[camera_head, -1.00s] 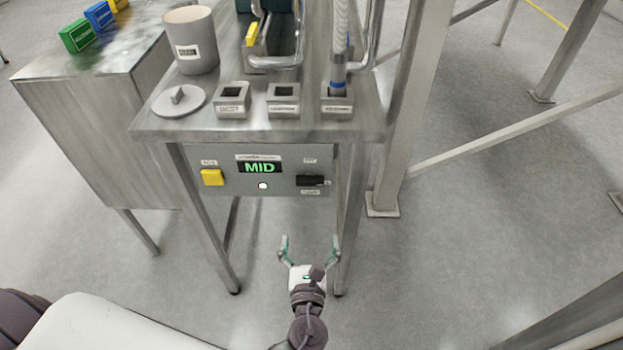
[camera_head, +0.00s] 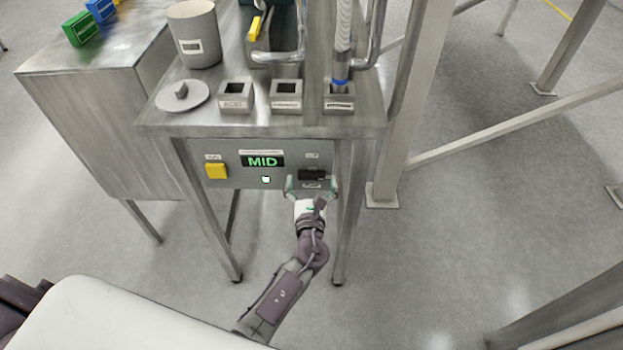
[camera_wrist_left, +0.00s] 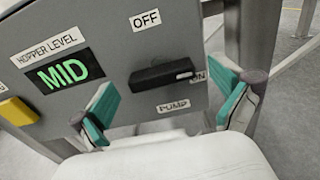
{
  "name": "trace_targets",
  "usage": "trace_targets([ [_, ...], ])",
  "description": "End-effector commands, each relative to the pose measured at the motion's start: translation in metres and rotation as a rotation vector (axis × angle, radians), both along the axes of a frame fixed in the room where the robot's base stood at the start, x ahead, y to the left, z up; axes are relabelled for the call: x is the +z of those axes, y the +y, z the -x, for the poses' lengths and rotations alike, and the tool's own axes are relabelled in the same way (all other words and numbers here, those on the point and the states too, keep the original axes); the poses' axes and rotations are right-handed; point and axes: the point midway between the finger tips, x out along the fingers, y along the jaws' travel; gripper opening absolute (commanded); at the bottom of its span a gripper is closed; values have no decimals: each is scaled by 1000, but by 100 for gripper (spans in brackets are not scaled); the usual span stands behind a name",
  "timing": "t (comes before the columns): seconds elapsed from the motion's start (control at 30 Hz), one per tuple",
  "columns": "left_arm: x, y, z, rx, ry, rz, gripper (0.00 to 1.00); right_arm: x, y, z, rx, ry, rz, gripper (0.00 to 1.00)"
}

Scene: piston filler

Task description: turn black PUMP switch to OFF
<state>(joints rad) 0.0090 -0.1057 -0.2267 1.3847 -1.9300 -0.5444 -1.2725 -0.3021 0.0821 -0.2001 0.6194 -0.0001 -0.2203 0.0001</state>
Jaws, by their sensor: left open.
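The black PUMP switch (camera_head: 313,174) is on the right part of the grey control panel (camera_head: 222,150). In the left wrist view the switch (camera_wrist_left: 163,74) lies about level, its light-marked end pointing right at the ON label. The OFF label (camera_wrist_left: 145,20) is above it and the PUMP label (camera_wrist_left: 173,106) below. My left gripper (camera_head: 312,188) is open in front of the switch. In the left wrist view its teal fingertips (camera_wrist_left: 168,100) stand to the left and right of the switch, apart from it. My right gripper is not in view.
A yellow button (camera_head: 216,171) and a green MID display (camera_head: 262,162) are left of the switch. The table top (camera_head: 230,125) overhangs the panel and holds three square sockets. Table legs (camera_head: 345,225) flank the gripper; a metal post (camera_head: 405,120) stands to the right.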

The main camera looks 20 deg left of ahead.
Motion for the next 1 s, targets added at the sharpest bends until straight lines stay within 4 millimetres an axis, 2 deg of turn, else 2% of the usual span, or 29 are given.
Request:
trace_targets([
  [0.27,0,1,-1,0,0,0,100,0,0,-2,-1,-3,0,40],
  [0.63,0,0,-1,0,0,0,40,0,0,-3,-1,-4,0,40],
  [1.0,-2,0,-1,-1,-20,66,40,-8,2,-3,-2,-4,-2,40],
])
